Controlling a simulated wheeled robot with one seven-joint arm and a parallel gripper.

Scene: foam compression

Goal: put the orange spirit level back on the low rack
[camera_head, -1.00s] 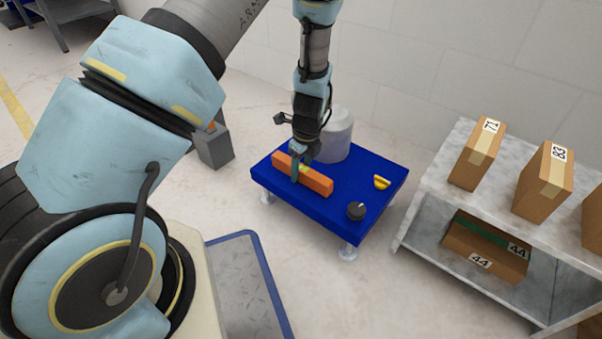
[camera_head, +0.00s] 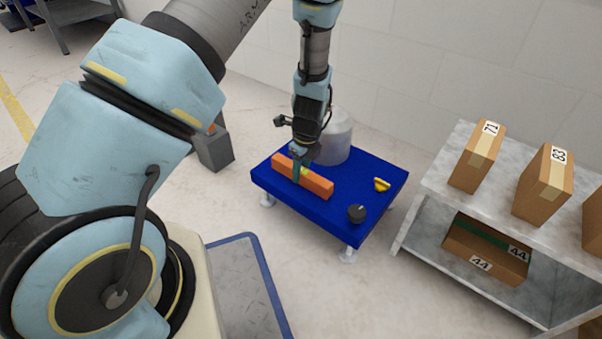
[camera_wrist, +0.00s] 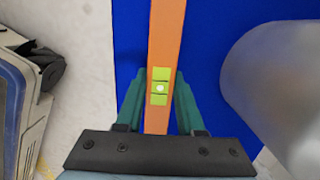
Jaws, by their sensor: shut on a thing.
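The orange spirit level (camera_head: 316,185) is a long bar at the blue table's left back part. It also shows in the wrist view (camera_wrist: 167,30), running away from my gripper, with a yellow-green vial window (camera_wrist: 160,75) between the fingers. My gripper (camera_head: 300,172) points down over the level's middle; in the wrist view its green fingers (camera_wrist: 160,100) are shut on the level's two sides. Whether the level touches the table top or hangs just above it, I cannot tell. A low shelf unit with a marbled top (camera_head: 445,165) stands at the right; I cannot tell whether it is the low rack.
The blue table (camera_head: 330,217) also carries a black knob (camera_head: 356,213) and a small yellow thing (camera_head: 382,184). A grey cylinder (camera_head: 337,140) stands at its back edge. Cardboard boxes (camera_head: 477,158) stand on the shelf unit, with another (camera_head: 484,262) below. Floor is clear between table and shelf.

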